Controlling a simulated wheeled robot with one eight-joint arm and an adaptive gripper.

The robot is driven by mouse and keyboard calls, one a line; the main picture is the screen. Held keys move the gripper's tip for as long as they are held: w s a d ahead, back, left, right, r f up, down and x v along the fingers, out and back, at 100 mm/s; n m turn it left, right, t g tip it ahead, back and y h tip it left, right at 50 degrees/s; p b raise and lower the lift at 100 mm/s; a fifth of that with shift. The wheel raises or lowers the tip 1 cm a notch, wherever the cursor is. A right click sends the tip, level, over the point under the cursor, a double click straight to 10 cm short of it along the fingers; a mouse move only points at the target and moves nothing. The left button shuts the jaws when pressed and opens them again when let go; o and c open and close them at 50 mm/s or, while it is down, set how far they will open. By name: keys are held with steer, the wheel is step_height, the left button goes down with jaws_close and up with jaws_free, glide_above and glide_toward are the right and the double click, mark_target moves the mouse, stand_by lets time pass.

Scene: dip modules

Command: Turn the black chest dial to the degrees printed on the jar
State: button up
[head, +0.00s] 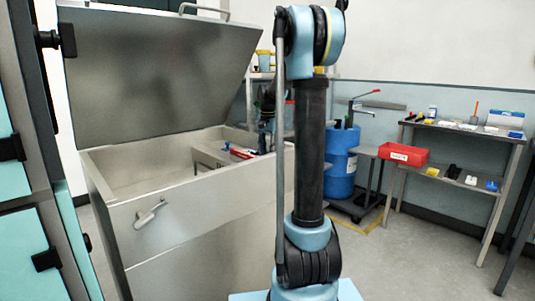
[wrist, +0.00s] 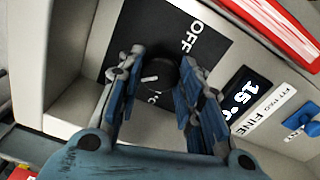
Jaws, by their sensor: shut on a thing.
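The black dial (wrist: 156,80) sits on a black panel (wrist: 150,22) in the wrist view, with "OFF" printed beside it and a light pointer mark on its face. My gripper (wrist: 161,72) has its blue fingers on either side of the dial, shut on it. A dark display (wrist: 240,92) beside the panel reads about 15 degrees. The steel chest (head: 190,225) stands with its lid (head: 155,75) raised in the head view. I cannot pick out the jar or its printed degrees in either view. My arm hides part of the chest's right side.
In the wrist view a "FINE" label (wrist: 264,122) and a blue knob (wrist: 301,121) lie right of the dial. A red item (wrist: 285,28) is at the upper right. In the head view a blue drum (head: 342,160) and a bench with a red bin (head: 403,154) stand to the right.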

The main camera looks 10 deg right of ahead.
steer(key=o, duration=1.1)
steer(key=shift+w, duration=0.1)
steer(key=shift+c, duration=0.2)
steer(key=shift+r, duration=0.1)
step_height(320, 180, up, 12)
steer(key=shift+f, duration=0.2)
